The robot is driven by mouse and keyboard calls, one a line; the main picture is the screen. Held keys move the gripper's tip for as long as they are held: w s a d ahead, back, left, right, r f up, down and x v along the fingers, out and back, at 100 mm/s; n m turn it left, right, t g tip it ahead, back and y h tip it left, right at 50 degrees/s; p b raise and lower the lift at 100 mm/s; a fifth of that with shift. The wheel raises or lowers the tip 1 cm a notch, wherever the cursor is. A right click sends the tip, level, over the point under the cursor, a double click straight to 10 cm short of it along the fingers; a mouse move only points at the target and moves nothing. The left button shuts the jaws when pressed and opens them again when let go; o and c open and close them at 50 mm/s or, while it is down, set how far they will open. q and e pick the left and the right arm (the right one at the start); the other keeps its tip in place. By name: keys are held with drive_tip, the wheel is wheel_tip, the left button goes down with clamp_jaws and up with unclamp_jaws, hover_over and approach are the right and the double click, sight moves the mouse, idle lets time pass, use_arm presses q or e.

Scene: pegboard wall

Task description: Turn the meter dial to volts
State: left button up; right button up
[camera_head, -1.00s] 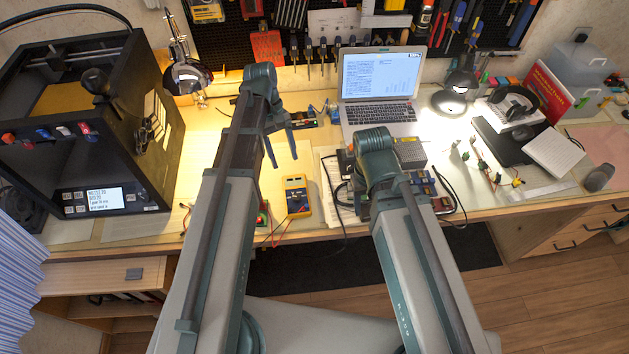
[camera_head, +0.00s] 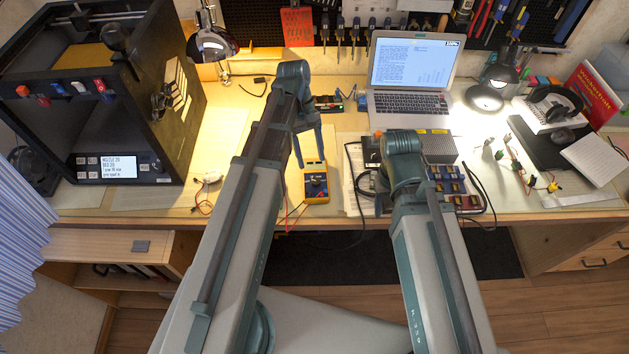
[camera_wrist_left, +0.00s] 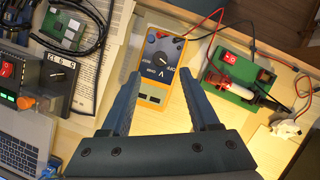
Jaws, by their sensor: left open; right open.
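The yellow meter (camera_head: 317,187) lies on the workbench, with a dark face and a round black dial (camera_head: 316,181). In the left wrist view the meter (camera_wrist_left: 152,94) shows its dial (camera_wrist_left: 162,60), with OFF lettered to the right and V below.
A green board with a red switch (camera_wrist_left: 231,78) and red and black leads lie beside the meter. Papers (camera_wrist_left: 98,75) and a laptop (camera_head: 412,75) are on its other side. A black 3D printer (camera_head: 95,100) stands far left. A module tray (camera_head: 455,190) sits near my right arm.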

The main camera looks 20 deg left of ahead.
sight(316, 180)
use_arm(q)
drive_tip(key=b+x, duration=0.5)
drive_tip(key=x, duration=0.1)
drive_tip(key=shift+f, duration=0.3)
clamp_jaws()
